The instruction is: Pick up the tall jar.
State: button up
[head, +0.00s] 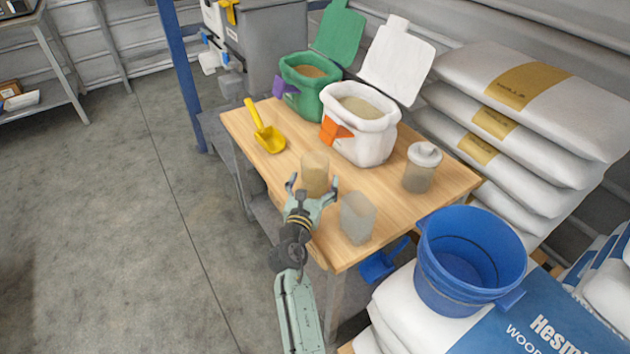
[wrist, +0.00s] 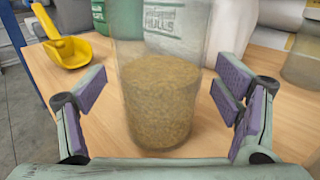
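The tall jar (head: 315,172) is a clear, upright container on the wooden table near its front edge. In the wrist view the jar (wrist: 160,105) holds tan, grainy material in its lower part, and its top is cut off. My gripper (head: 312,187) is open at the near side of the jar. In the wrist view the purple-padded fingers (wrist: 160,92) stand wide on the left and right of the jar, with a visible gap on both sides. The jar's lower front is partly hidden by my gripper in the head view.
A blue bucket (head: 470,262) stands on sacks at the right.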

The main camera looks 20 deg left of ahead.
aim_at(315, 153)
jog(key=shift+r, duration=0.1)
jog(key=c, duration=1.4)
notch_tip(315, 153, up, 10)
jog(key=shift+p, duration=0.7)
jog(key=shift+d, duration=0.1)
